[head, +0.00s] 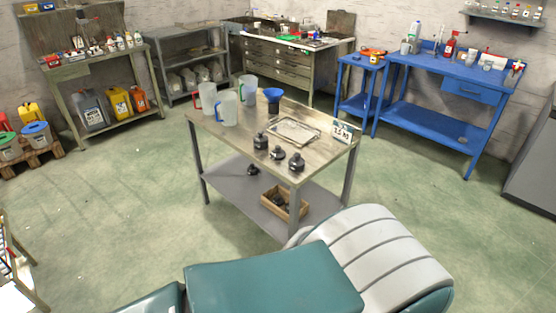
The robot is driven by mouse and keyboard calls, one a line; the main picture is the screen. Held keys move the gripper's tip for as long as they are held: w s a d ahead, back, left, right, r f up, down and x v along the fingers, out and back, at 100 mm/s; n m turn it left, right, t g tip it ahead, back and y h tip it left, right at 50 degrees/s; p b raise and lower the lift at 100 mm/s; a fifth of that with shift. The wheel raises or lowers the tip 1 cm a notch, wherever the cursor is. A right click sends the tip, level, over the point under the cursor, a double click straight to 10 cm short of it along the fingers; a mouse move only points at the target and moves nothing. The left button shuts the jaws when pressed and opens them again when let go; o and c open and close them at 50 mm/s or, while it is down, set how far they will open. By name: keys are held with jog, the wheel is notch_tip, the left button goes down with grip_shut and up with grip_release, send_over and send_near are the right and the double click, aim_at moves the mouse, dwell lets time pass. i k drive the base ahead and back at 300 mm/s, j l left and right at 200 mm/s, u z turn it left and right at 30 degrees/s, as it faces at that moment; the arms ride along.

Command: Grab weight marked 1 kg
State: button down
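Three dark weights with knobbed tops stand on the metal table in the middle of the head view: a back-left weight (261,141), a middle weight (277,153) and a front-right weight (296,163). The markings on them are too small to read. Another small dark object (253,170), perhaps a weight, sits on the table's lower shelf (228,176). A wooden box (270,208) there holds dark pieces that I cannot make out. A sign (343,132) at the table's right corner seems to read 2.5 kg. My gripper is not in view.
The metal table (225,137) also carries clear jugs (228,108), a blue funnel (273,96) and a metal tray (293,130). A blue workbench (450,70) stands at the back right. Cluttered benches line the back wall. Green floor (120,195) is open left of the table.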

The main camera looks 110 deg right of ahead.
aim_at(297, 163)
jog(key=k+z, duration=0.35)
jog(key=k+l+z, duration=0.1)
jog(key=z, duration=0.3)
jog(key=l+z, duration=0.1)
jog(key=z, duration=3.1)
jog(key=i+j+z, duration=0.1)
jog(key=j+z, duration=0.2)
jog(key=j, duration=0.4)
jog(key=i+j+z, duration=0.5)
jog(key=i+j, duration=0.2)
jog(key=i+j+z, duration=0.5)
jog(key=j, duration=0.4)
